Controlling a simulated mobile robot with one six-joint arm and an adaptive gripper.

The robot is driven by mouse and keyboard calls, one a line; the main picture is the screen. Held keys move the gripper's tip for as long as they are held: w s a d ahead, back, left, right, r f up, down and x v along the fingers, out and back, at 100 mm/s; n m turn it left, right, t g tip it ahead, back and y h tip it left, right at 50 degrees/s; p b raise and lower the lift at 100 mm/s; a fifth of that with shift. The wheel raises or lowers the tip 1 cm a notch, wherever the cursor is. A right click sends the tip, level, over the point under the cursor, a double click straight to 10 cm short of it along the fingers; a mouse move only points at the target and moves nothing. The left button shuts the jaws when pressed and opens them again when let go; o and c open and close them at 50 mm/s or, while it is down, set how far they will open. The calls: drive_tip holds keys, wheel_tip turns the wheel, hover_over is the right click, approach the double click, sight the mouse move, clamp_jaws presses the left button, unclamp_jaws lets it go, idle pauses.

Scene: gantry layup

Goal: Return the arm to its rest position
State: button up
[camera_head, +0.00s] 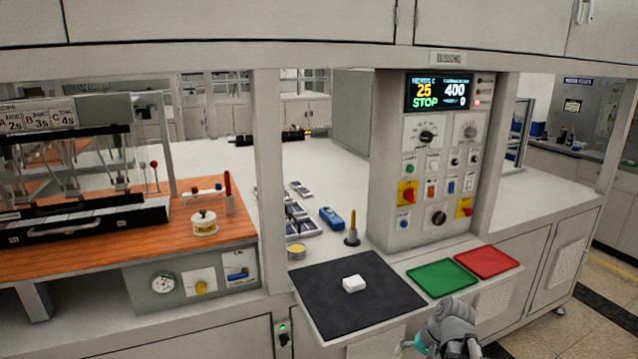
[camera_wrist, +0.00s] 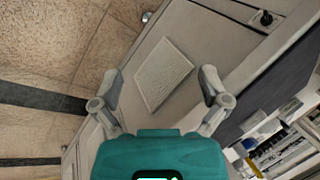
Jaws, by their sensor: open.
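My gripper (camera_wrist: 160,76) shows in the wrist view with its two grey fingers spread apart and nothing between them. Behind the gap are a pale cabinet side with a square vent panel (camera_wrist: 163,74) and the floor. In the head view, a grey and teal part of my arm (camera_head: 452,328) is at the lower edge, in front of the bench and below the green tray (camera_head: 443,278). The fingers cannot be made out there. The arm appears apart from the trays, but the exact gap cannot be told.
A white block (camera_head: 353,284) lies on the black mat (camera_head: 320,310). A red tray (camera_head: 487,261) is beside the green one. The control panel (camera_head: 437,150) rises behind, its display reading STOP. A post (camera_head: 268,180) and overhead cabinets frame the bench. Open floor (camera_head: 590,310) lies at right.

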drive_tip(key=s+a+n+g+h+p, duration=0.1)
drive_tip(key=s+a+n+h, duration=0.3)
drive_tip(key=s+a, duration=0.1)
drive_tip(key=shift+s+a+g, duration=0.25)
drive_tip(key=shift+a+g, duration=0.15)
drive_tip(key=shift+a, duration=0.3)
drive_tip(key=shift+c, duration=0.2)
idle(1.2)
